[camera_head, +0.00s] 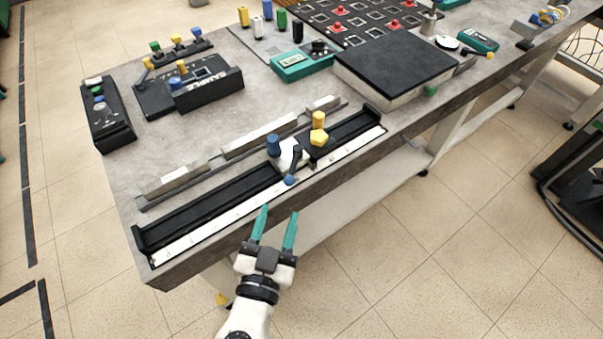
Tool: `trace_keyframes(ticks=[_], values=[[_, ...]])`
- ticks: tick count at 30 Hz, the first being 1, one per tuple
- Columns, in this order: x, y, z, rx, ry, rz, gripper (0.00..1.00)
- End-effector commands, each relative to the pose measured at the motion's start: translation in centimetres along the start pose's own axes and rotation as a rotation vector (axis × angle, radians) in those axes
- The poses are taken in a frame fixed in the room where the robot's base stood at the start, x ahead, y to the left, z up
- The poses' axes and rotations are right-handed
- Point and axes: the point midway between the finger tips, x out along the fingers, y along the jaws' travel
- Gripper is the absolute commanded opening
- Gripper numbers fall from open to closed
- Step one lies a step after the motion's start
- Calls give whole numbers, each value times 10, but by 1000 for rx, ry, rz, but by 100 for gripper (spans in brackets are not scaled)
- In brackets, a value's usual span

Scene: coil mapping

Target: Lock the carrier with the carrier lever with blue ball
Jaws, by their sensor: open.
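The carrier (312,154) sits on a long black rail (215,199) near the table's front edge. It bears a blue cylinder, a yellow knob (319,122) and a white part. The carrier lever with blue ball (290,180) sticks out from the carrier toward the front, with its ball above the white scale strip. My gripper (274,212) has two teal fingers, apart and empty. In the picture it is just below the lever's ball, in front of the table edge. The exact gap in depth is hard to tell.
Metal bars (178,180) lie behind the rail. A black-topped box (395,65) stands to the right. Black control boxes (107,115) stand at the back left, and a teal device (301,64) farther back. The floor in front of the table is clear.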

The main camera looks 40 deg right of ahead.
Motion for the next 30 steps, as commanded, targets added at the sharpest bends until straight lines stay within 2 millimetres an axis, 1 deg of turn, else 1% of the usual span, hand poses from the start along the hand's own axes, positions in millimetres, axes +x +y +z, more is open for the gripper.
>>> trace_keyframes(ticks=[5, 12, 15, 18, 24, 30], values=[[23, 1, -3, -2, 2, 7, 47], [68, 1, -3, -2, 1, 7, 47], [83, 2, -3, -2, 0, 7, 47], [94, 2, -2, -2, 0, 6, 47], [105, 2, -1, -3, -1, 5, 47], [106, 2, 0, -2, -1, 5, 47]])
